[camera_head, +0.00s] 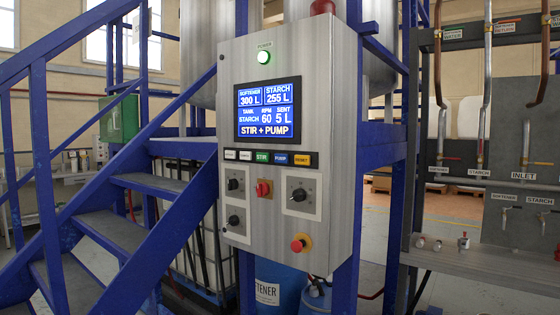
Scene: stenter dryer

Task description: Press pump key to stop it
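The control panel (285,190) is a grey metal box on blue posts. Its blue screen (267,109) reads SOFTENER 300 L, STARCH 255 L, TANK STARCH, RPM 60, SENT 5 L and STIR + PUMP. Below the screen is a row of keys. The PUMP key (281,159) is blue, between the green STIR key (262,157) and the orange key (303,161) at the right end. Neither of my grippers shows in this view.
A lit green POWER lamp (264,57) is above the screen. Knobs (299,195), a red switch (263,188) and a red emergency button (301,243) sit below the keys. Blue-railed stairs (125,225) stand left. A pipe rack (490,130) with INLET labels stands right.

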